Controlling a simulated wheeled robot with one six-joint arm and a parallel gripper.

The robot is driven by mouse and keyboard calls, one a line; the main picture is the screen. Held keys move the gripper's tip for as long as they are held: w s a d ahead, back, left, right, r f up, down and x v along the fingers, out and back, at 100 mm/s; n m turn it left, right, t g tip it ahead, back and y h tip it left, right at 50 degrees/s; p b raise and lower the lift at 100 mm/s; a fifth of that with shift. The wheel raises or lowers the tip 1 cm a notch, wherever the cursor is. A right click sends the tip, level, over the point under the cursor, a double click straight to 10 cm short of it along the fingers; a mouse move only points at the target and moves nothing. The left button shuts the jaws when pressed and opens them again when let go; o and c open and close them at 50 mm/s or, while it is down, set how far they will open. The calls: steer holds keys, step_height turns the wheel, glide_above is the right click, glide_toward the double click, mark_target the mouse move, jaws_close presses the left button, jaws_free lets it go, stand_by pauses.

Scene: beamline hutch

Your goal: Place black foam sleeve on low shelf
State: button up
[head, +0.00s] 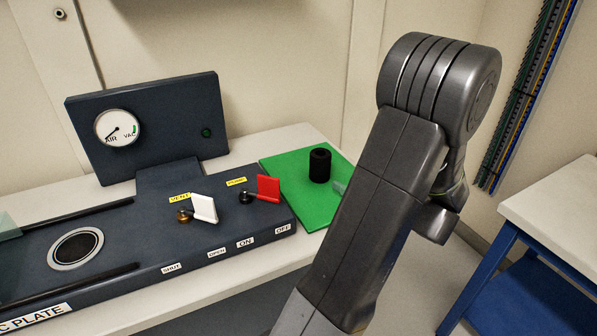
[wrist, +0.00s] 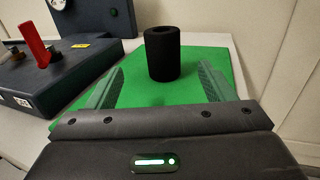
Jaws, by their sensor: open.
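The black foam sleeve (head: 320,165) stands upright on a green mat (head: 285,177) at the right end of the bench. In the wrist view the sleeve (wrist: 162,54) stands ahead of my gripper (wrist: 160,88), roughly centred between its two green-tinted fingers. The fingers are spread, with nothing between them. The sleeve appears to be beyond the fingertips. In the head view my arm hides most of the gripper; one fingertip shows near the mat's right edge. A low blue shelf (head: 535,300) shows under the pale-topped table at the right; I cannot tell if it is the task's low shelf.
Left of the mat is a dark panel box (head: 120,245) with a white lever (head: 204,208), a red lever (head: 268,188) and a gauge (head: 118,128) behind. The pale table (head: 560,205) stands right, across a floor gap. A wall is close behind the mat.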

mark_target(328, 165)
steer(key=x, duration=0.7)
steer(key=shift+w+a, duration=0.15)
steer(key=shift+w, duration=0.1)
steer(key=shift+f+x, duration=0.2)
steer(key=shift+x, duration=1.25)
steer(key=shift+f+x, duration=0.15)
steer(key=shift+x, duration=1.25)
steer(key=shift+w, duration=0.1)
steer(key=c, duration=1.1)
